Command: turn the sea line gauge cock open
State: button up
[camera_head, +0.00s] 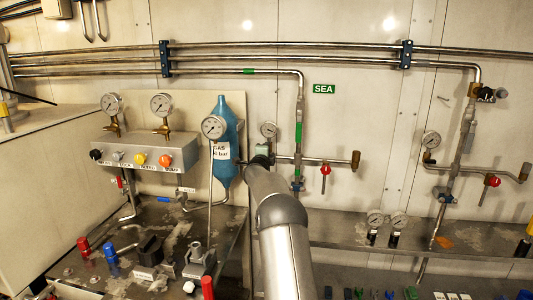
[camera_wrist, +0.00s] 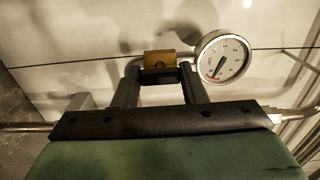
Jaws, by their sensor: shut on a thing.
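The SEA sign (camera_head: 324,89) hangs on the wall beside the sea line pipe (camera_head: 299,125). The sea line gauge (camera_head: 269,129) stands left of that pipe; it also shows in the wrist view (camera_wrist: 222,57), its needle pointing down and left near a red mark. My gripper (camera_head: 263,152) is just below the gauge in the head view. In the wrist view, my gripper (camera_wrist: 160,76) has its two dark fingers at the brass gauge cock (camera_wrist: 159,58), shut on it. The fingers and my arm hide most of the cock, so its handle angle is unclear.
A red-handled valve (camera_head: 325,169) sits on the branch to the right. A blue gas bottle (camera_head: 228,130) and another gauge (camera_head: 213,127) stand close on the left. A second pipe group with a gauge (camera_head: 431,139) is far right. A shelf (camera_head: 345,232) runs below.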

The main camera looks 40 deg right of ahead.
jog(key=o, duration=1)
jog(key=b+v, duration=0.5)
jog(key=v, duration=1.2)
jog(key=shift+s+a+b, duration=0.15)
jog(key=shift+s+b, duration=0.1)
jog(key=shift+b, duration=0.15)
